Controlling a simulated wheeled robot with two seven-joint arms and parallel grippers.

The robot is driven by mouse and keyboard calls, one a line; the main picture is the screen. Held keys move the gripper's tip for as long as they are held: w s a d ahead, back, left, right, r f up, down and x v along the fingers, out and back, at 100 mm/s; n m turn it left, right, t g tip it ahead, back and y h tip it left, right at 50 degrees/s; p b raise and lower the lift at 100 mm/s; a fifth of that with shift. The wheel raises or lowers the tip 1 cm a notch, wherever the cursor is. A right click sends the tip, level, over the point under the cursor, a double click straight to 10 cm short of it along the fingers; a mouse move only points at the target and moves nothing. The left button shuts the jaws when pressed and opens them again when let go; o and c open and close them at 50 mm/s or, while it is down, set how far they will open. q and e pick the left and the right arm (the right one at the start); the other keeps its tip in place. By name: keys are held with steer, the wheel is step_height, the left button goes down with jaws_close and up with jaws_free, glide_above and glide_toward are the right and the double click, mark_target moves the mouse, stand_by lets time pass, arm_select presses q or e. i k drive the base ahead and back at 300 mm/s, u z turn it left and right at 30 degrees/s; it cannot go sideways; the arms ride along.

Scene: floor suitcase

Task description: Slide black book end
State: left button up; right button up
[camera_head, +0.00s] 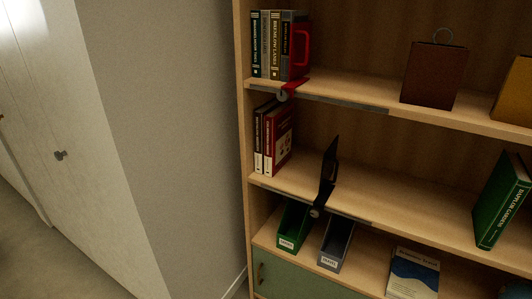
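The black book end (327,176) stands upright on the middle shelf (400,200). Its foot curls over the front edge to a round knob (315,212) at the grey rail (345,216) there. Several red and dark books (272,140) stand at the left end of this shelf, with a clear gap between them and the black book end. Neither of my grippers is in view.
A red book end (299,55) stands against books (268,45) on the upper shelf, near a brown box (433,75). A green book (500,200) leans at the right of the middle shelf. Below are green (292,228) and grey (336,243) file holders and a blue-white book (412,275).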

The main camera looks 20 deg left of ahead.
mark_target(326, 188)
steer(key=u, duration=0.15)
steer(key=i, duration=0.1)
steer(key=u, duration=0.2)
steer(key=k, duration=0.35)
steer(key=z, duration=0.5)
steer(key=i, duration=0.95)
steer(key=u, duration=0.95)
